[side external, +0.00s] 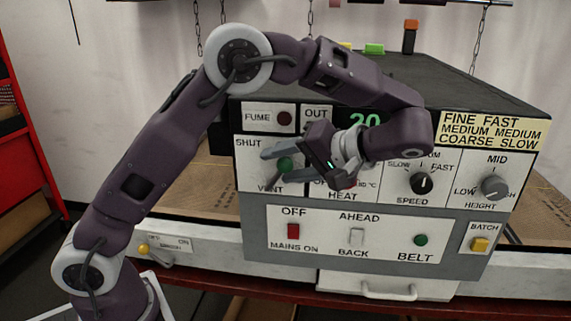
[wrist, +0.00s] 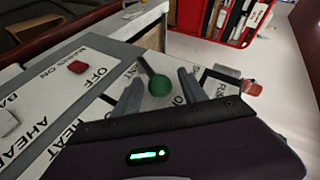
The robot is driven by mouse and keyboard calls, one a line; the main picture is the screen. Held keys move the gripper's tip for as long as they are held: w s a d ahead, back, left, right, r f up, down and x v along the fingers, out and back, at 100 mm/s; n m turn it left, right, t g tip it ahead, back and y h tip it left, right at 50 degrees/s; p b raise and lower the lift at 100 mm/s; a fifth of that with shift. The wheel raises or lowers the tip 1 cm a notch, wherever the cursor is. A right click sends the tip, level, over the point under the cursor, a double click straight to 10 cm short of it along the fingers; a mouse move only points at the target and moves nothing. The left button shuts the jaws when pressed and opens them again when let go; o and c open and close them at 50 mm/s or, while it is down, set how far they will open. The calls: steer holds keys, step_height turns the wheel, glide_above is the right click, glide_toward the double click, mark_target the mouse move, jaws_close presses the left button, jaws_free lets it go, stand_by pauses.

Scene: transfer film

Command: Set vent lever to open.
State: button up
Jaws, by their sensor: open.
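The vent lever (side external: 284,164) is on the front panel of the grey machine, at its left, with a green ball knob. The printed word SHUT is above it to the left and VENT below it. In the wrist view its green knob (wrist: 159,86) sits at the end of a dark stem. My gripper (side external: 273,167) is open in front of the panel, fingers pointing left. In the wrist view the knob appears between the two fingers (wrist: 160,77). I cannot tell whether either finger touches it. My gripper hides part of the panel to the lever's right.
A red mains switch (side external: 293,231), a back/ahead switch (side external: 357,236) and a green belt button (side external: 420,240) are below. A heat control is partly hidden behind my gripper. Speed (side external: 421,183) and height knobs (side external: 494,187) are to the right. A red fume lamp (side external: 284,118) is above.

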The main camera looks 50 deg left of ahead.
mark_target(280, 163)
steer(key=shift+v, duration=3.55)
steer(key=shift+s+a+r+h, duration=0.1)
steer(key=shift+a+h, duration=0.2)
steer(key=shift+h, duration=0.1)
steer(key=s+a+m+h, duration=0.1)
steer(key=h, duration=0.1)
steer(key=s+a+r+m+t+h, duration=0.1)
steer(key=h, duration=0.1)
steer(key=shift+s+a+m+t+h, duration=0.15)
steer(key=shift+a+m+t+h, duration=0.15)
steer(key=shift+a, duration=0.05)
steer(key=s+d+f+m+t+h, duration=0.1)
steer(key=s+f+m+t+h, duration=0.1)
steer(key=s, duration=0.7)
steer(key=s+d+f+m+t+h, duration=0.1)
steer(key=s+m+t+h, duration=0.3)
steer(key=s, duration=0.5)
steer(key=shift+s+f+t+h, duration=0.15)
steer(key=shift+f+t+h, duration=0.15)
steer(key=shift+f+t, duration=0.55)
steer(key=shift+r, duration=0.1)
